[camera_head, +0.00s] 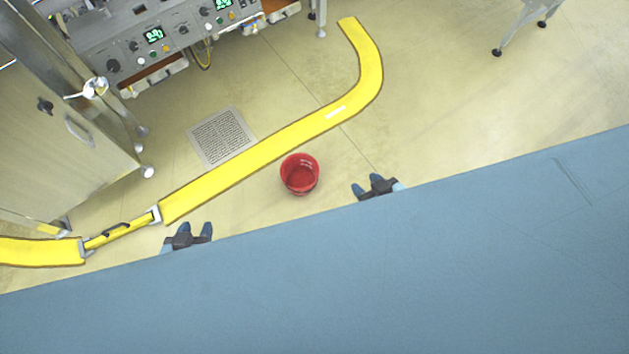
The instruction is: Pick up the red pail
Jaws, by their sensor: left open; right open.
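The red pail (299,174) stands upright on the floor near the middle of the head view, and I look down into its open top. It appears empty. My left gripper (194,229) is to the left of the pail and lower in the picture, open and empty. My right gripper (368,186) is to the right of the pail, open and empty. Both grippers are apart from the pail. My arms behind the grippers are hidden by the large blue surface.
A curved yellow floor strip (250,163) runs just beyond the pail. A floor grate (222,137) lies past it. A control console (150,40) and a metal cabinet (60,150) stand at the upper left. A large blue surface (400,270) fills the lower picture.

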